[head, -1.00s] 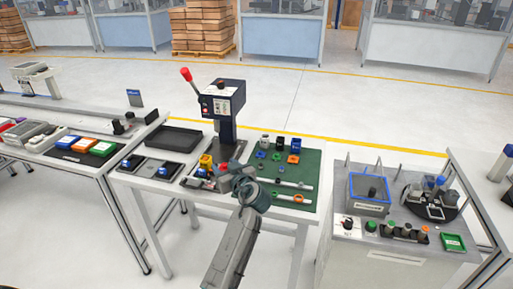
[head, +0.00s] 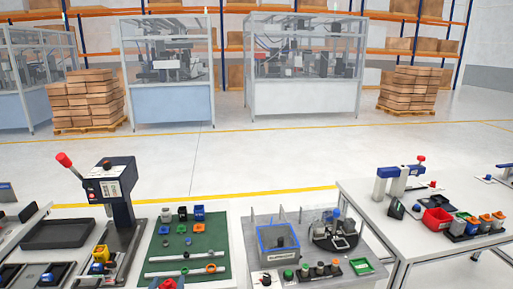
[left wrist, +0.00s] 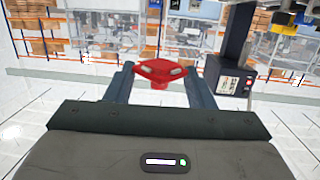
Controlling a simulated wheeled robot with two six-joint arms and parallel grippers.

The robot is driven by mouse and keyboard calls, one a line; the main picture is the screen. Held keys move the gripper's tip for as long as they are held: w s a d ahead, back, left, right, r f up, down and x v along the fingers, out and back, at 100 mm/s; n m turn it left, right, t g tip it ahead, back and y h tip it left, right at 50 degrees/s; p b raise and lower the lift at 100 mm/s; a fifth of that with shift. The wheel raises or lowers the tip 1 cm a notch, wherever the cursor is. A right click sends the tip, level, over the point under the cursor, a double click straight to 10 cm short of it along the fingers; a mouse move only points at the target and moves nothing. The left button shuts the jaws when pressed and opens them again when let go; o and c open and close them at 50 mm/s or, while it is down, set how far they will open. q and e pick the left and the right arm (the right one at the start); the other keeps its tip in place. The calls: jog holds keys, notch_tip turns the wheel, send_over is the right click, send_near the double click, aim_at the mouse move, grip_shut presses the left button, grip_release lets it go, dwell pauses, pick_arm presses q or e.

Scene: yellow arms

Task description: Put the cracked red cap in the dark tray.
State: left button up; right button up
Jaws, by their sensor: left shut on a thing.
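My left gripper (left wrist: 160,80) is shut on a red cap (left wrist: 161,71), which sits between its two blue-grey fingers in the left wrist view. I cannot make out a crack in the cap at this size. The dark tray (head: 55,234) is a shallow black tray, seemingly empty, on the table left of the press. The held cap is to the right of and nearer than the tray. My right gripper is not in view.
A press (head: 115,190) with a red-knobbed lever stands between the tray and the green mat (head: 190,246), which holds small parts. A grey bench (head: 250,225) with fixtures is in the middle. A white table (head: 400,250) with bins stands at right.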

pick_arm(q)
jog(key=s+d+f+m+h, duration=0.1)
jog(key=s, duration=1.1)
jog(key=shift+d+f, duration=0.3)
jog(key=shift+d, duration=0.05)
jog(key=shift+a, duration=0.1)
